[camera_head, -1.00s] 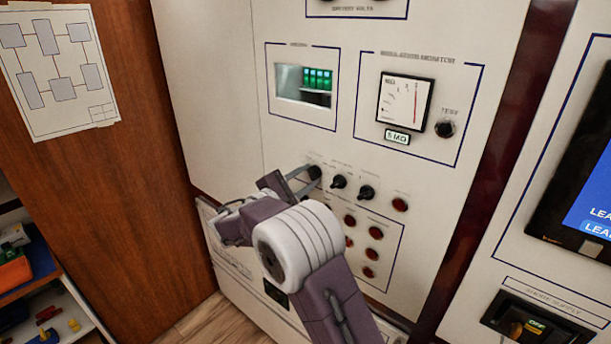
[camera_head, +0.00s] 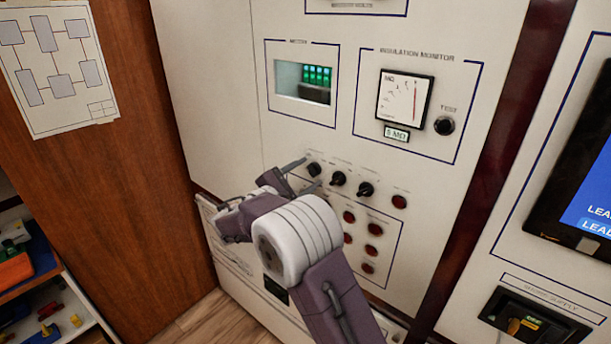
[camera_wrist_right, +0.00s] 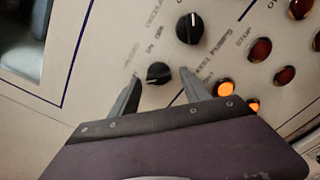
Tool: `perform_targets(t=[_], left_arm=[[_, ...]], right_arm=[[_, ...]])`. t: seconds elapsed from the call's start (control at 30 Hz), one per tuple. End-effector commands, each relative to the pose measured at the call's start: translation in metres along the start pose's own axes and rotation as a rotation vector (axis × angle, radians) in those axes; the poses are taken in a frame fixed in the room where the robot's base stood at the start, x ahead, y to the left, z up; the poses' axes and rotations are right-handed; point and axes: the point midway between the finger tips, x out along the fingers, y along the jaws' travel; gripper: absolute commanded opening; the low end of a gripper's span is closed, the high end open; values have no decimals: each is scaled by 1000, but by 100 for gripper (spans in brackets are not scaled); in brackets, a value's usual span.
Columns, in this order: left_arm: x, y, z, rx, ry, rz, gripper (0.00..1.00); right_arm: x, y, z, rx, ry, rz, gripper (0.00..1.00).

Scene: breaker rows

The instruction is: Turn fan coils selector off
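Three black selector knobs sit in a row on the cream panel. The leftmost knob (camera_head: 314,170) is the one at my right gripper (camera_head: 305,176); its label is too blurred to read in the head view. In the right wrist view the same knob (camera_wrist_right: 158,73) lies between and just beyond the two spread fingertips (camera_wrist_right: 160,82), with a gap on each side. My right gripper is open and holds nothing. The other knobs are the middle one (camera_head: 338,179) and the right one (camera_head: 365,189). My left gripper is not in view.
Red round buttons (camera_head: 400,201) sit right of and below the knobs; two lamps (camera_wrist_right: 226,88) glow orange in the wrist view. Above are a meter (camera_head: 404,98), a test knob (camera_head: 444,126) and a recessed window (camera_head: 303,82). A screen (camera_head: 585,175) is at right.

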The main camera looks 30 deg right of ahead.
Motion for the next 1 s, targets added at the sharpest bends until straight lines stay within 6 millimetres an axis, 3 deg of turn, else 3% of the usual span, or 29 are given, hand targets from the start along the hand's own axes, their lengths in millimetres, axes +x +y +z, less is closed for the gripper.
perform_targets(t=[0.23, 0.5, 0.63, 1.0], left_arm=[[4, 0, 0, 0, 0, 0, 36], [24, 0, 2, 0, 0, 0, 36], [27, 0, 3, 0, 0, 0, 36], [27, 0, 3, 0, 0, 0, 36]], right_arm=[[-7, 0, -2, 2, 2, 3, 55], [-65, -1, -3, 3, 3, 4, 55], [-84, -1, -2, 1, 2, 2, 55], [-91, 0, 0, 1, 0, 0, 55]])
